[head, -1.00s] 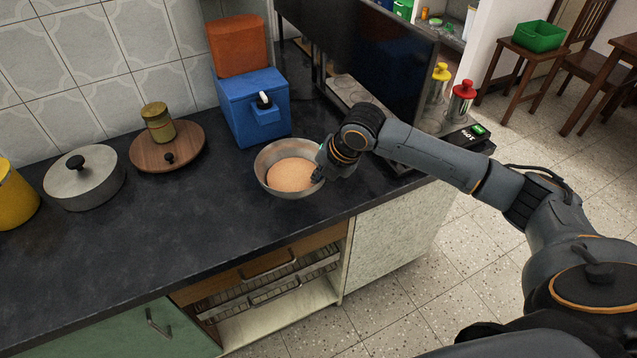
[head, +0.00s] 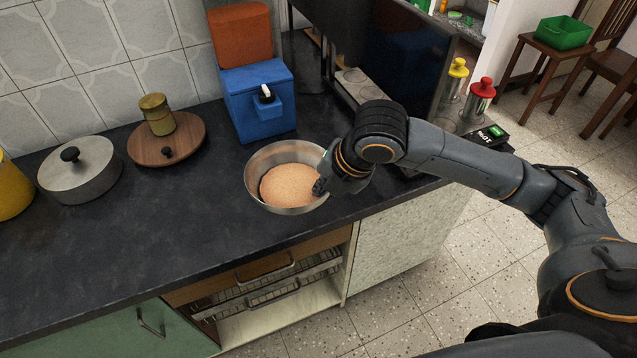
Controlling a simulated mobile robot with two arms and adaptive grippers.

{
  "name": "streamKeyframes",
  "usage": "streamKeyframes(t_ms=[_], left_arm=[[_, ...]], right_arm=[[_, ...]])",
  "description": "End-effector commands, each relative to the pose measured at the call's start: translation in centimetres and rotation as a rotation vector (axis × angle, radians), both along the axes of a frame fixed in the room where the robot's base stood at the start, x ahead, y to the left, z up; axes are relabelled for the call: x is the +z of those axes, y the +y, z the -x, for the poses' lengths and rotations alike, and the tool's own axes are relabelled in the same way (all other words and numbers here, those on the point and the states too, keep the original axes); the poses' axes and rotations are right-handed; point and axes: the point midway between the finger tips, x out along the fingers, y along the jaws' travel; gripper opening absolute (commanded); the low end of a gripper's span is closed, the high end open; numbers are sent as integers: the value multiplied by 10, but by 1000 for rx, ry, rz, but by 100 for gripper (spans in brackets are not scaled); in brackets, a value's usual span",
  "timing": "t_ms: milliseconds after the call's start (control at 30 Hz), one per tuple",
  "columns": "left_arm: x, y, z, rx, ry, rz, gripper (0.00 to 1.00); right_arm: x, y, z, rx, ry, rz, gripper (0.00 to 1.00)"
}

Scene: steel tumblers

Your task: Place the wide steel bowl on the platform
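The wide steel bowl (head: 259,170) is right of the middle of the counter, in front of the blue box, with a round tan mass inside. My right gripper (head: 322,186) is at the bowl's right rim, one dark fingertip showing over the inside edge. It appears shut on the rim, and the outer finger is hidden. The bowl looks raised a little above the counter. A dark device with a green display (head: 494,133) sits at the counter's right end; my arm hides much of it, and I cannot tell whether it is the platform. My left gripper is not in view.
A blue box (head: 250,115) with a spout stands behind the bowl. A lidded steel pot (head: 80,180) and a wooden lid (head: 185,140) with a brass-coloured canister (head: 157,115) are at left. A dark panel (head: 400,55) rises behind my arm. The front-left counter is clear.

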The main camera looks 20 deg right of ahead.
Motion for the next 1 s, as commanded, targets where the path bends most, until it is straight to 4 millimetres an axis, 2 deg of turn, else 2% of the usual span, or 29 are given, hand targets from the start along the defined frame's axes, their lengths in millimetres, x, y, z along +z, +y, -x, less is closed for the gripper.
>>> streamKeyframes(t_ms=[100, 233, 333, 433, 767, 1000], left_arm=[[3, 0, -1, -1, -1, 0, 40], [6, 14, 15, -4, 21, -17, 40], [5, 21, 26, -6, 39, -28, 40], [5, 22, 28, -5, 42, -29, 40], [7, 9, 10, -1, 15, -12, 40], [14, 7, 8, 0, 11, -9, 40]], right_arm=[[-12, -11, -28, -5, 1, -4, 0], [-26, -24, -58, -4, 0, -5, 0], [-48, -30, -72, -1, 3, -3, 0], [-64, -35, -85, -1, 0, -4, 0], [-87, -42, -103, 1, -3, -2, 0], [-116, -42, -101, 3, -2, -3, 0]])
